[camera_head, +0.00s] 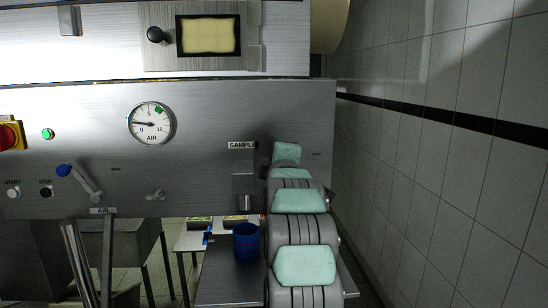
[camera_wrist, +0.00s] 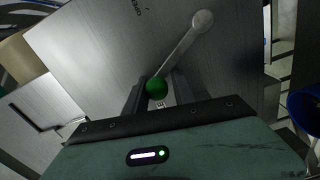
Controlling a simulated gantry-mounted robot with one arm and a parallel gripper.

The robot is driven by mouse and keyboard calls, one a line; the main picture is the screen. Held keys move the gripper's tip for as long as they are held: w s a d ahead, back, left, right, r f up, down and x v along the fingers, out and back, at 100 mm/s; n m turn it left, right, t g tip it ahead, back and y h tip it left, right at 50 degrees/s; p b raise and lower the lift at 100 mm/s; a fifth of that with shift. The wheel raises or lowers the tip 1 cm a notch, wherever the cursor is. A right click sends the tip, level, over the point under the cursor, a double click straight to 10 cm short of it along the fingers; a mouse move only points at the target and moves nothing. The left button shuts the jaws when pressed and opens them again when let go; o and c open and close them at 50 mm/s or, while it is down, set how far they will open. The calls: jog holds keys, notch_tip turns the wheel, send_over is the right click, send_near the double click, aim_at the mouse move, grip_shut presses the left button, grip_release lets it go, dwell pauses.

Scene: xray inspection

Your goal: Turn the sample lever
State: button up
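The sample lever (camera_wrist: 184,44) shows in the wrist view as a grey rod with a green ball knob (camera_wrist: 157,88), slanting from its round pivot at upper right down to the knob. My gripper (camera_wrist: 158,90) has its two dark fingers close on either side of the knob and appears shut on it. In the head view the SAMPLE label (camera_head: 242,145) is on the steel panel (camera_head: 215,170). My arm stands in front of the panel right of the label there and hides the lever and gripper.
A blue cup (camera_head: 246,243) stands below a metal spout (camera_head: 245,201); it also shows at the right edge of the wrist view (camera_wrist: 304,110). The blue-knobbed AIR lever (camera_head: 80,180) and gauge (camera_head: 152,123) are further left. A tiled wall (camera_head: 440,190) is at right.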

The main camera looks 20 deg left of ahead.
jog(key=o, duration=0.3)
jog(key=shift+s, duration=0.15)
jog(key=v, duration=1)
jog(key=shift+s, duration=0.3)
jog(key=shift+d, duration=0.15)
